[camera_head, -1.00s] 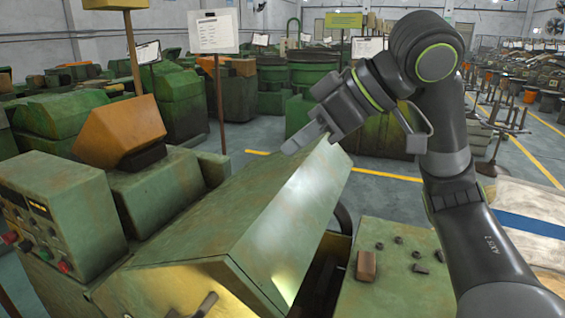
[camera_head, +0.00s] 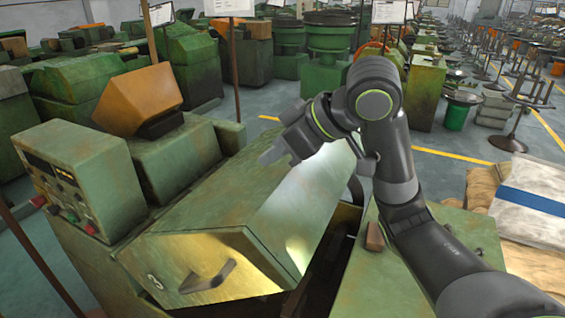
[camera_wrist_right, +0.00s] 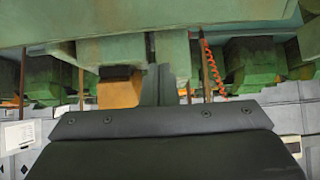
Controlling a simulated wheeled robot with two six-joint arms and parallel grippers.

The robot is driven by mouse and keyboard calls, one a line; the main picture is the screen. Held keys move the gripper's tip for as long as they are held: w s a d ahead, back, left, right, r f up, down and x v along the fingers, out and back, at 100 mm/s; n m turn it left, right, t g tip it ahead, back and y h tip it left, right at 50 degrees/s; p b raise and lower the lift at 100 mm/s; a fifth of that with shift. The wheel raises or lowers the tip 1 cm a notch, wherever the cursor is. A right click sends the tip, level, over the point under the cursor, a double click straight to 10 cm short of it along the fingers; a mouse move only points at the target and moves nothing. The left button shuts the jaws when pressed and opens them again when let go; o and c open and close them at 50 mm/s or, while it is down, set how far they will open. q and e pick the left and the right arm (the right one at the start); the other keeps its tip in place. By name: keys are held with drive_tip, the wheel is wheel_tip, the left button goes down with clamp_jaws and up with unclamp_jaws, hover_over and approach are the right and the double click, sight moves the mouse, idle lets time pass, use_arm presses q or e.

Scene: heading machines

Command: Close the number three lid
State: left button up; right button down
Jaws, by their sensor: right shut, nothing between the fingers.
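The number three lid (camera_head: 245,205) is a worn green hinged cover with a slanted top. Its front face carries a dark handle (camera_head: 210,278) and a mark like a 3 at the lower left. A dark gap shows beside its right edge, and the lid seems raised. My right gripper (camera_head: 268,157) is shut and empty, over the lid's upper far part; I cannot tell whether it touches. In the right wrist view its closed fingers (camera_wrist_right: 165,85) show with a green surface above them in the picture. My left gripper is not in view.
A control box (camera_head: 80,180) with buttons and an orange-brown box (camera_head: 138,98) stand left of the lid. A green machine top with a small brown block (camera_head: 375,237) lies to the right. More machines stand behind; grey floor is clear between them.

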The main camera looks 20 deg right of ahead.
sight(284, 182)
drive_tip(key=shift+s+d+f+p, duration=0.2)
drive_tip(key=shift+s+d+f, duration=0.15)
drive_tip(key=shift+f, duration=0.3)
drive_tip(key=shift+s+d+f+p, duration=0.2)
drive_tip(key=shift+s+d+f, duration=0.1)
drive_tip(key=shift+f, duration=0.3)
drive_tip(key=shift+a, duration=0.1)
drive_tip(key=shift+f, duration=0.15)
